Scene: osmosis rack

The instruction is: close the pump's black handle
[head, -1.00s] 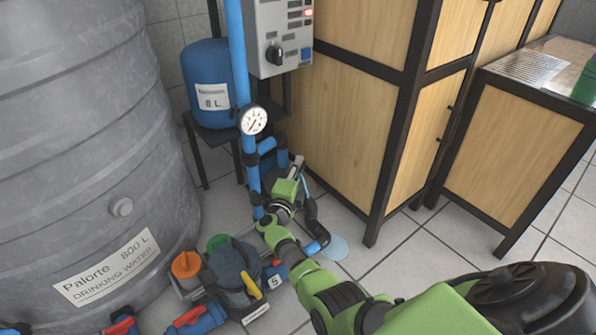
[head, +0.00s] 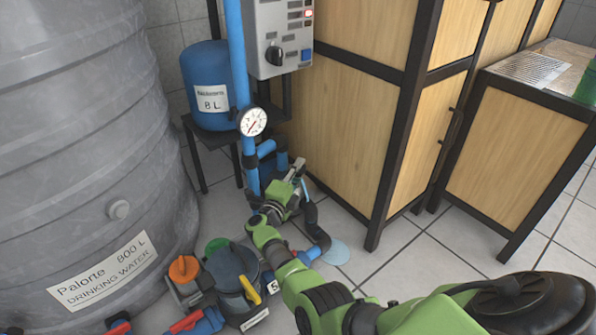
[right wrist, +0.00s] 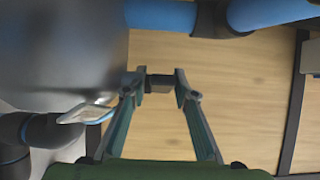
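The pump's blue piping with a round gauge (head: 252,121) stands between the grey tank and the wooden cabinet in the head view. My right gripper (head: 292,188) reaches down to the low end of this piping and hides part of it. In the right wrist view, a small black block, which looks like the black handle (right wrist: 159,83), sits between the fingertips of my right gripper (right wrist: 160,80). The fingertips flank it on both sides with no clear gap. A flat metal tab (right wrist: 86,112) is left of the fingers. My left gripper is not in view.
The grey tank (head: 80,170) stands at the left, with a filter unit (head: 232,272) and coloured valves at its foot. The wooden cabinet (head: 335,125) stands close behind my right gripper. A small puddle (head: 337,252) lies on the tiles.

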